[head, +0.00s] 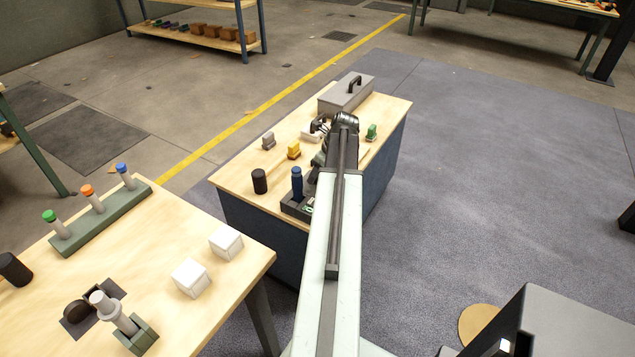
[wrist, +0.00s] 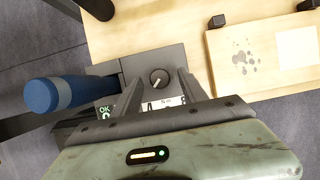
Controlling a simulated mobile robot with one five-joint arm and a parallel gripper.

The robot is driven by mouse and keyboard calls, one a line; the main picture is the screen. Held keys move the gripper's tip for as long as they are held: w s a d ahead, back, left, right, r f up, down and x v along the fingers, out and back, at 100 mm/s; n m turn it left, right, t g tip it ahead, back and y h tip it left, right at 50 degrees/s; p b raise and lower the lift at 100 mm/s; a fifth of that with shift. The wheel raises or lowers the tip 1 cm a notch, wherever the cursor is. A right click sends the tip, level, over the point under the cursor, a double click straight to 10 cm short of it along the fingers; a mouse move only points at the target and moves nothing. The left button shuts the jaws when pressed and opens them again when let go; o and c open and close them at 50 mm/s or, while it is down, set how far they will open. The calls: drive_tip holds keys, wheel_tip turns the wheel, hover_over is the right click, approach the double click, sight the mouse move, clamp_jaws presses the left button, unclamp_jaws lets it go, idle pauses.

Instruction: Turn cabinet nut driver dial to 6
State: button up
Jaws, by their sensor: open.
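The nut driver with a blue handle (wrist: 50,94) leans out over the left of its dark grey stand in the wrist view. In the head view the nut driver (head: 297,181) stands upright in the dark stand (head: 290,208) on the wooden cabinet top. The dial (wrist: 158,79) is a small round dark knob with a light pointer mark on the grey face of the stand. My gripper (wrist: 161,76) is open, its two fingers apart on either side of the dial. I cannot tell whether they touch it. The dial numbers are mostly hidden by the gripper.
A green OK display (wrist: 105,111) shows beside the dial. On the cabinet top stand a black cylinder (head: 260,181), yellow (head: 294,151) and grey (head: 268,141) blocks, and a grey toolbox (head: 346,94). A wooden board (wrist: 262,62) lies right of the stand.

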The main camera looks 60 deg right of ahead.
drive_tip(key=shift+w+f, duration=0.1)
drive_tip(key=shift+f, duration=0.05)
clamp_jaws()
drive_tip(key=shift+d+n, duration=0.1)
drive_tip(key=shift+n, duration=0.2)
drive_tip(key=n+y, duration=0.1)
drive_tip(key=n, duration=0.2)
drive_tip(key=shift+d+n+y, duration=0.15)
drive_tip(key=shift+n+y, duration=0.25)
drive_tip(key=shift+w+n+g+y, duration=0.1)
drive_tip(key=shift+n+g+y, duration=0.25)
drive_tip(key=shift+n, duration=0.7)
drive_tip(key=shift+n+g+y, duration=0.25)
drive_tip(key=shift+n+g, duration=0.1)
drive_tip(key=shift+n, duration=0.7)
unclamp_jaws()
